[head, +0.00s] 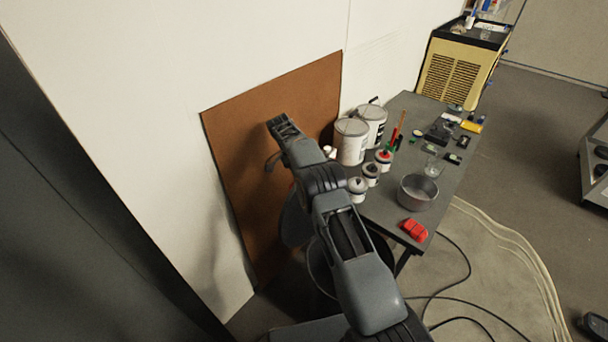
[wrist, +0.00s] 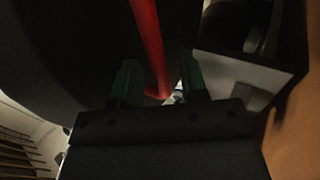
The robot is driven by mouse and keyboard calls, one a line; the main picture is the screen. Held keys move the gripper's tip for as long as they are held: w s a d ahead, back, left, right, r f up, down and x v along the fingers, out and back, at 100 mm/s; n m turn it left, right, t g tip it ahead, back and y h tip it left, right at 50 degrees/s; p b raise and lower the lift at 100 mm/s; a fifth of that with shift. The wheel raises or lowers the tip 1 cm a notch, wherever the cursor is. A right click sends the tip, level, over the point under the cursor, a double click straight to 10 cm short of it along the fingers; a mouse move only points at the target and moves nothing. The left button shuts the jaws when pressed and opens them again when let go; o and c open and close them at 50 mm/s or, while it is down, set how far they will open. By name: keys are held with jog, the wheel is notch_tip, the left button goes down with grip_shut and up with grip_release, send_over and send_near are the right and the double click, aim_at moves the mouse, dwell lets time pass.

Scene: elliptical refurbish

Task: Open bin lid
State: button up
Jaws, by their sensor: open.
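The bin is partly hidden behind my arm in the head view. A dark rounded panel (head: 294,224), which looks like its lid, stands steeply tilted above a dark round rim below it. In the wrist view a large dark surface (wrist: 60,50) fills the upper left. A red bar (wrist: 147,40) runs down from the top edge and ends between the fingers. My gripper (wrist: 160,82) is open, with one green finger on each side of the red bar. I cannot tell whether either finger touches it. In the head view my fingertips are hidden.
A brown board (head: 235,140) leans on the white wall close to my arm. A grey table (head: 385,206) to the right holds paint cans (head: 351,141), a metal pot (head: 417,192) and a red object (head: 413,230). Black cables (head: 462,265) lie on the floor.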

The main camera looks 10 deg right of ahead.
jog(key=shift+r, duration=0.1)
jog(key=shift+r, duration=0.3)
notch_tip(320, 180, up, 2)
jog(key=shift+r+b, duration=0.2)
jog(key=shift+b, duration=0.15)
jog(key=s+r+b, duration=0.2)
jog(key=s+r, duration=0.3)
jog(key=r, duration=0.1)
jog(key=shift+s+b, duration=0.15)
jog(key=shift+b, duration=0.25)
jog(key=s+r+b, duration=0.2)
jog(key=s+r, duration=0.1)
jog(key=s, duration=0.5)
jog(key=shift+s+d+r+b, duration=0.15)
jog(key=shift+s+r+b, duration=0.2)
jog(key=shift+r, duration=0.05)
